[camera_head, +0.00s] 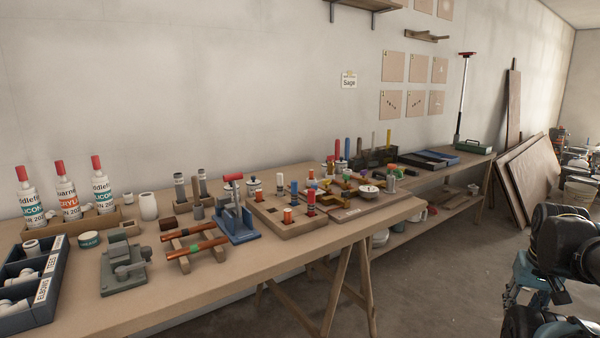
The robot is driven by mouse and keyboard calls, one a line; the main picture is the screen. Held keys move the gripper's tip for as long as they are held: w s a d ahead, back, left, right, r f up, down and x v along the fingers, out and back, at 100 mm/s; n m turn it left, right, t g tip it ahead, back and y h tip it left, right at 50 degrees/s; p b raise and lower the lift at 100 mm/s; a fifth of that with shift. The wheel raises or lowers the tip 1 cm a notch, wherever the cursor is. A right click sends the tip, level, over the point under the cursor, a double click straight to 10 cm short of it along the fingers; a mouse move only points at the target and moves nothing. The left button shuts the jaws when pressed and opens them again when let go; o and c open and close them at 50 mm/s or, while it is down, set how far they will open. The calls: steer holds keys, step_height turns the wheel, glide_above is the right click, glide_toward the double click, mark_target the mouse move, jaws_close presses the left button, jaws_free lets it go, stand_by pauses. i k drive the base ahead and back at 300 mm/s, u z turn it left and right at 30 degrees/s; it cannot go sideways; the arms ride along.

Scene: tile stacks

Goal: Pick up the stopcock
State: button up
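I cannot pick out a stopcock for certain at this size. White pipe fittings (20,308) lie in a dark blue compartment tray (40,318) at the left front of the workbench (200,292); one visible label seems to read "ELBOWS". Several small coloured pieces stand crowded in and around a wooden holder (262,222) at the bench's right part, too small to name. Black and teal parts at the right edge, apart from the bench, appear to be my arm. I cannot make out the fingertips of my gripper or anything held.
Red-capped bottles (66,198) stand in a wooden rack at the back left. A grey vise-like tool (122,265), copper-coloured pipes (198,248) on a wooden stand and a blue clamp-like tool (238,228) fill the middle. Bare bench shows along the front edge. Floor (440,285) is clear before the bench.

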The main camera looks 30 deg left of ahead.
mark_target(330, 167)
steer(key=u, duration=0.45)
steer(key=i, duration=0.65)
steer(key=u, duration=0.5)
